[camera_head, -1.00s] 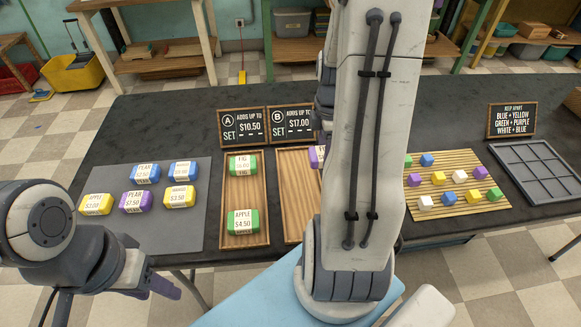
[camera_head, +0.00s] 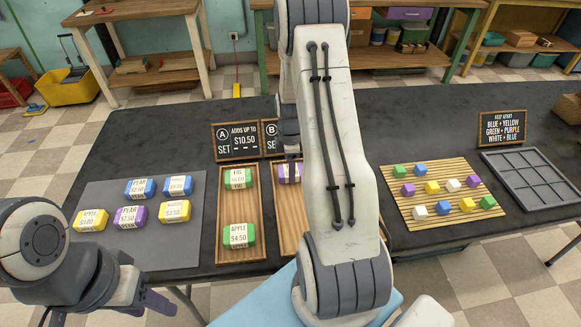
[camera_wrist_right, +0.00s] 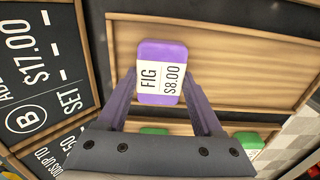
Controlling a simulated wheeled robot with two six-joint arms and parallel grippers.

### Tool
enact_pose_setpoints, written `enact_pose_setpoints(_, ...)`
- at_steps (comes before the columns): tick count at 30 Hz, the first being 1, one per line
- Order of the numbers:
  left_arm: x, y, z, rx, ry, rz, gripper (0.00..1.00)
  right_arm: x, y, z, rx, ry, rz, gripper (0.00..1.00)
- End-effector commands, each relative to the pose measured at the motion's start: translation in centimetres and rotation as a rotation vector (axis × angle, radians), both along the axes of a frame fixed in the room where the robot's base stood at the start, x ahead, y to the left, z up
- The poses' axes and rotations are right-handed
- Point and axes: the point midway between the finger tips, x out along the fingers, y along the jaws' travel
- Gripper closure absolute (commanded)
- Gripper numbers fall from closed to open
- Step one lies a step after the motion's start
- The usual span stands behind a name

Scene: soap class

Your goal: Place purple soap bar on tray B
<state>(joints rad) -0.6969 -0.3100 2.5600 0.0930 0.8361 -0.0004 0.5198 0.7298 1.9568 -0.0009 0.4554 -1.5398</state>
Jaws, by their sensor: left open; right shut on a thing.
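The purple soap bar (camera_head: 289,172), labelled FIG $8.00, is at the far end of wooden tray B (camera_head: 289,235). It also shows in the right wrist view (camera_wrist_right: 163,56) between my right fingers. My right gripper (camera_wrist_right: 160,90) is shut on its sides over the tray's wooden floor. I cannot tell whether the bar touches the tray. My right arm hides part of tray B and its sign in the head view. My left gripper (camera_head: 150,304) is open and empty at the lower left, off the table's front edge.
Tray A (camera_head: 239,205) holds two green bars. Several yellow, blue and purple bars lie on a grey mat (camera_head: 180,245) to the left. A slatted mat (camera_head: 400,192) with coloured cubes and a grey divided tray (camera_head: 531,179) are to the right.

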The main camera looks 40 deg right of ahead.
Motion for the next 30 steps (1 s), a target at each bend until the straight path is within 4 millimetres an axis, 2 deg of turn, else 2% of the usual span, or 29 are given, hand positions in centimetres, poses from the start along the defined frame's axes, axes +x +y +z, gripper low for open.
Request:
enact_pose_setpoints(9,0.0,0.0,-0.2,0.000,0.000,0.000,0.50,0.0,0.0,-0.3,-0.001,-0.001,0.000,0.94)
enact_pose_setpoints(10,0.0,0.0,-0.2,0.000,0.000,0.000,0.50,0.0,0.0,-0.3,-0.001,-0.001,0.000,0.28)
enact_pose_setpoints(12,0.0,0.0,-0.2,0.000,0.000,0.000,0.50,0.0,0.0,-0.3,-0.001,-0.001,0.000,0.02)
enact_pose_setpoints(23,0.0,0.0,0.0,0.000,0.000,0.000,0.50,0.0,0.0,0.1,-0.001,-0.001,0.000,0.02)
enact_pose_setpoints(26,0.0,0.0,0.0,0.000,0.000,0.000,0.50,0.1,-0.1,1.0,-0.003,-0.004,0.000,0.02)
enact_pose_setpoints(30,0.0,0.0,0.0,0.000,0.000,0.000,0.50,0.1,-0.1,3.6,-0.004,-0.006,0.000,0.02)
